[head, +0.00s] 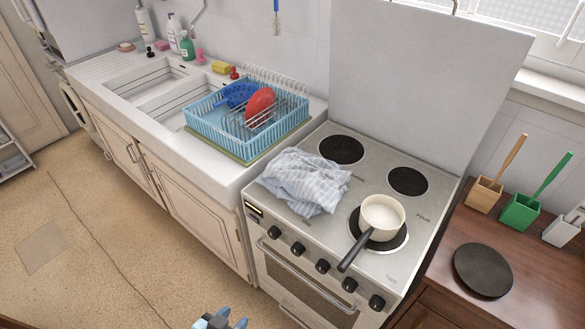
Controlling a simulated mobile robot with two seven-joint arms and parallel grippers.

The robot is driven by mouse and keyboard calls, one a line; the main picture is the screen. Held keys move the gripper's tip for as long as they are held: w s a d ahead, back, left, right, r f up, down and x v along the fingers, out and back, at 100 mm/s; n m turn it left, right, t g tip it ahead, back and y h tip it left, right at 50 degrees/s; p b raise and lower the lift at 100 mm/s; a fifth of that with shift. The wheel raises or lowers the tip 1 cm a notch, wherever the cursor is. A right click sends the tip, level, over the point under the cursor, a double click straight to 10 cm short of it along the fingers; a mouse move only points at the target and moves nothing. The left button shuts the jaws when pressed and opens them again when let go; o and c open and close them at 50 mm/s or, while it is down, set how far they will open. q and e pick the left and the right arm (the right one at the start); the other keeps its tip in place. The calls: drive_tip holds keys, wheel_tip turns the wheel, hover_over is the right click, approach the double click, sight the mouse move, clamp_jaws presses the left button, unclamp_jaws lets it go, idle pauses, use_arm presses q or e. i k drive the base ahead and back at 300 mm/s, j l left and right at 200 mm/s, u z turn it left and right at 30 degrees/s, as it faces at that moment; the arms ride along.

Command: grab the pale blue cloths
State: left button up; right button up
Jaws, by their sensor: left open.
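The pale blue cloths (303,180) lie crumpled in one heap on the front left of the stove top (290,215). They have a faint white check pattern. I cannot tell how many cloths are in the heap. The burner under them, if any, is hidden. My left gripper (222,322) shows only at the bottom edge, low in front of the stove and well apart from the cloths. It is open, and most of it is cut off by the frame. My right gripper is not in view.
A cream saucepan (383,214) stands on the front right burner, its dark handle pointing forward. A blue dish rack (215,125) with a red plate (260,107) stands left of the stove. A wooden counter (455,230) with a dark round plate (483,270) is at right. Open floor (70,260) lies left.

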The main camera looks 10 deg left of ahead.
sight(311, 185)
drive_tip(key=i+j, duration=0.1)
drive_tip(key=j, duration=0.25)
drive_tip(key=i+j, duration=0.1)
drive_tip(key=j, duration=0.3)
drive_tip(key=i+j, duration=0.15)
drive_tip(key=j, duration=0.2)
drive_tip(key=i+j, duration=0.1)
drive_tip(key=j, duration=0.3)
drive_tip(key=i+j, duration=0.1)
drive_tip(key=j, duration=0.25)
